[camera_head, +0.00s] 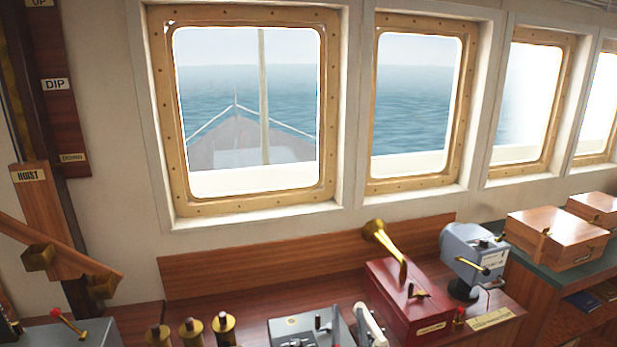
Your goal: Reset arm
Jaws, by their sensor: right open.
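My right gripper (356,325) shows only in part at the bottom edge, right of centre. Its pale fingers are apart with nothing seen between them. It is just left of a red wooden box (412,305) with a brass horn (385,244), and in front of a grey panel (297,330) with small levers. I cannot tell whether it touches either. The rest of my right arm is cut off by the frame. My left gripper does not show.
A grey-blue device (472,250) stands right of the red box. Wooden boxes (557,237) sit on a dark counter at the right. Several brass-topped cylinders (191,331) stand at the front. A sloping wooden lever arm (62,249) is at the left. Space above the desk is clear.

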